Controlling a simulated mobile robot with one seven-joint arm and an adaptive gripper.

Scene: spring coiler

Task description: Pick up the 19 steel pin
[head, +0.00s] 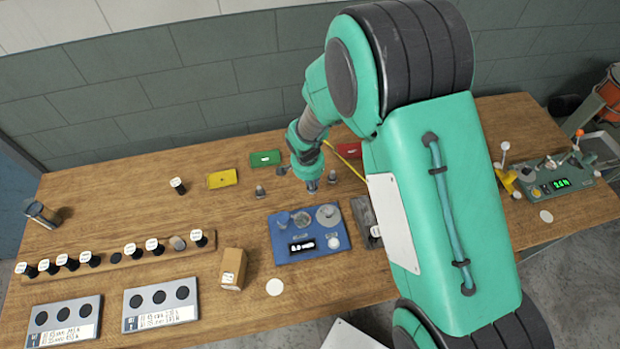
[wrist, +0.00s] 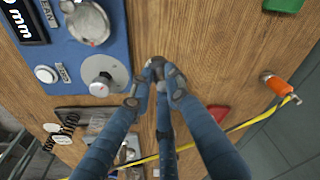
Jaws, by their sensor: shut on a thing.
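My gripper (wrist: 156,82) is shut on a small dark grey metal pin (wrist: 153,63) in the wrist view. Its fingertips close around the pin, and only a little of the pin shows between them. No number on it can be read. In the head view my gripper (head: 312,187) is low over the table, just behind the blue gauge plate (head: 340,242). It hides the pin there. Two other small grey pins stand near it, one at the left (head: 260,191) and one at the right (head: 332,177).
A wooden rack (head: 118,262) with several black-and-white capped pieces lies at the left, with two labelled plates (head: 90,332) in front. Yellow (head: 222,179), green (head: 265,158) and red (wrist: 218,117) trays lie behind. A cardboard box (head: 232,268) stands left of the blue plate.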

